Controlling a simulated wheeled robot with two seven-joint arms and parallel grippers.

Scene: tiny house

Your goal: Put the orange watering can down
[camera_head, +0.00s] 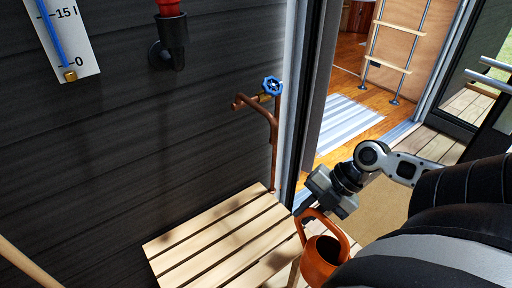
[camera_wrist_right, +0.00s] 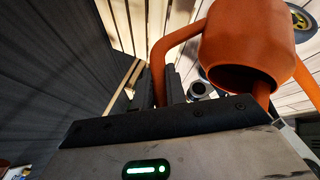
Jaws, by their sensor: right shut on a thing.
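The orange watering can (camera_head: 318,262) hangs from my right gripper (camera_head: 310,212) at the bottom right of the head view. The gripper is shut on the can's curved handle. The can is just right of a slatted wooden bench (camera_head: 215,240), and my right arm hides part of it. In the right wrist view the can's open orange body (camera_wrist_right: 250,45) fills the upper right, and its handle runs between the black fingers (camera_wrist_right: 162,88). Whether the can touches anything below cannot be told. My left gripper is not in view.
A copper pipe with a blue tap (camera_head: 272,86) stands on the dark wall behind the bench. A red-and-black fitting (camera_head: 171,40) and a gauge (camera_head: 64,35) are at upper left. The bench slats are bare. A doorway opens onto a striped rug (camera_head: 345,122).

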